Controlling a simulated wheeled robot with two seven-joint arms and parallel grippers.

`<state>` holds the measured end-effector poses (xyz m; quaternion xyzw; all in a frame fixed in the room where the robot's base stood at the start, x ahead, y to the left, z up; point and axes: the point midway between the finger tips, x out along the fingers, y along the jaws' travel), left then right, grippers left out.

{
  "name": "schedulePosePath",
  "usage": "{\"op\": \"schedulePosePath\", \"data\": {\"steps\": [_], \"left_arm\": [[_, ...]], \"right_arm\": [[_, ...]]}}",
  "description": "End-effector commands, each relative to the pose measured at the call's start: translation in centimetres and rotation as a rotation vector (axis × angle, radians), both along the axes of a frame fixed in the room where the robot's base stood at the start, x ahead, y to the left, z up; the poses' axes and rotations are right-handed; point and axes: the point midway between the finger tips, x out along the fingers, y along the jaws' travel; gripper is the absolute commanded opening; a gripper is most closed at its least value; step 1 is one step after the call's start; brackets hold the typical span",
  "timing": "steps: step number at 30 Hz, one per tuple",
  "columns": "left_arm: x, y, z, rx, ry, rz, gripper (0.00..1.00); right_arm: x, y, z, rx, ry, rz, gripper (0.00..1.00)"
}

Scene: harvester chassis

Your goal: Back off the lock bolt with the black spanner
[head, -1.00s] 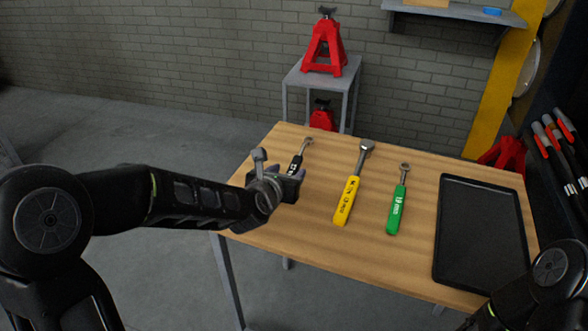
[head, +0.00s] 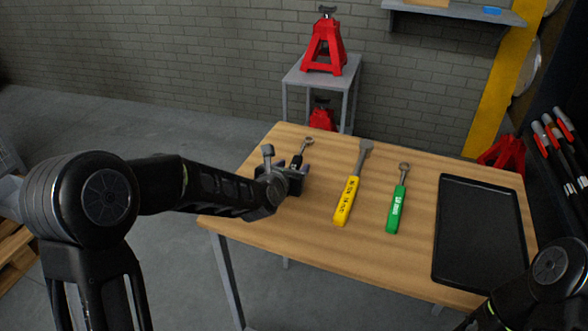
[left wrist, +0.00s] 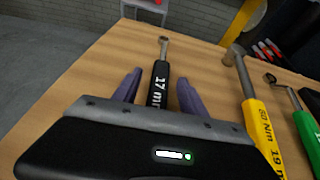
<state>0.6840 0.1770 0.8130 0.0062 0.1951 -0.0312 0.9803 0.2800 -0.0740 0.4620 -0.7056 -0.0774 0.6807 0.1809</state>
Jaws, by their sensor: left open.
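The black spanner (head: 299,157) lies on the wooden table (head: 400,262) at its left end, its ring end pointing away toward the back. In the left wrist view the black spanner (left wrist: 159,86) has a handle marked 17 mm. My left gripper (head: 303,170) is over the handle and hides part of it in the head view. In the left wrist view my left gripper (left wrist: 158,88) is open, one purple finger on each side of the handle, with gaps between. My right arm shows at the lower right, but its gripper is out of frame. No lock bolt is in view.
A yellow torque wrench (head: 347,196) and a green spanner (head: 397,205) lie to the right of the black spanner. A dark tray (head: 482,232) fills the table's right end. A red jack stand (head: 324,45) stands on a small grey table behind.

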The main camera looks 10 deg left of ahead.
Motion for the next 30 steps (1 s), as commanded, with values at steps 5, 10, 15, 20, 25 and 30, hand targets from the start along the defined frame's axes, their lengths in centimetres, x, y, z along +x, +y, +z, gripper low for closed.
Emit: {"op": "schedulePosePath", "data": {"steps": [5, 10, 15, 20, 25, 30], "left_arm": [[-0.01, 0.01, 0.00, 0.000, 0.000, 0.000, 0.50], [-0.01, 0.01, 0.02, 0.000, 0.000, 0.000, 0.36], [-0.01, 0.01, 0.02, 0.000, 0.000, 0.000, 0.22], [-0.01, 0.01, 0.02, 0.000, 0.000, 0.000, 0.09], [-0.01, 0.01, 0.02, 0.000, 0.000, 0.000, 0.00], [-0.01, 0.01, 0.02, 0.000, 0.000, 0.000, 0.00]], "right_arm": [[0.00, 0.00, 0.00, 0.000, 0.000, 0.000, 0.36], [0.00, 0.00, 0.00, 0.000, 0.000, 0.000, 0.36], [0.00, 0.00, 0.00, 0.000, 0.000, 0.000, 0.36], [0.00, 0.00, 0.00, 0.000, 0.000, 0.000, 0.36], [0.00, 0.00, 0.00, 0.000, 0.000, 0.000, 0.36], [0.00, 0.00, 0.00, 0.000, 0.000, 0.000, 0.36]]}}
